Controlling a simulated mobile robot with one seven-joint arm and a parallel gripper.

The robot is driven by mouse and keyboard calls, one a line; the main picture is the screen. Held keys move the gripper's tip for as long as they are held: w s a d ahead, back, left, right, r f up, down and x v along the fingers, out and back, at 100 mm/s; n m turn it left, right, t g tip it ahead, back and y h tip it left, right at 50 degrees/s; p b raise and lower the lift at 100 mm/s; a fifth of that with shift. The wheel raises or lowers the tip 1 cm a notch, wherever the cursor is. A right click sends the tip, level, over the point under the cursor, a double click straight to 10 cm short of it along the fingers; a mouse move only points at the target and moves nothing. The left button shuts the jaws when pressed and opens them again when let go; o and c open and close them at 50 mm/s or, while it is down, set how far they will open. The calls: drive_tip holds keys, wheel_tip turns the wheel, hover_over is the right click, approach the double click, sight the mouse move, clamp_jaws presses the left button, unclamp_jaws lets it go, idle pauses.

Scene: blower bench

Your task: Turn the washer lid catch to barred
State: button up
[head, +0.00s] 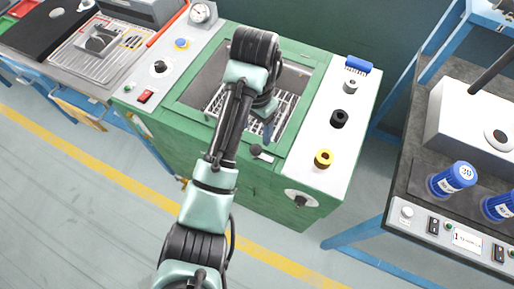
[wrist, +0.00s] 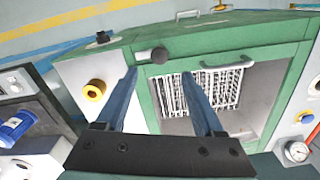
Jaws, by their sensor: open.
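The washer is a green cabinet (head: 189,115) with a wire rack (wrist: 208,92) seen through the opening in its top. What looks like the lid catch is a dark round knob (head: 256,150) on a short pale arm at the front edge of the green lid frame. In the wrist view the catch knob (wrist: 159,55) shows just beyond the fingertips, between their lines. My gripper (wrist: 159,73) is open and empty, its blue fingers apart. In the head view my gripper (head: 268,132) points down close to the catch; contact cannot be told. No catch markings are readable.
A lid handle (wrist: 228,66) lies right of the catch in the wrist view. A black knob (head: 300,199) sits on the front.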

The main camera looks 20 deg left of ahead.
sight(256, 149)
wheel_tip(256, 149, down, 6)
drive_tip(key=b, duration=0.3)
drive_tip(key=shift+b, duration=0.4)
drive_tip(key=shift+f, duration=1.2)
clamp_jaws()
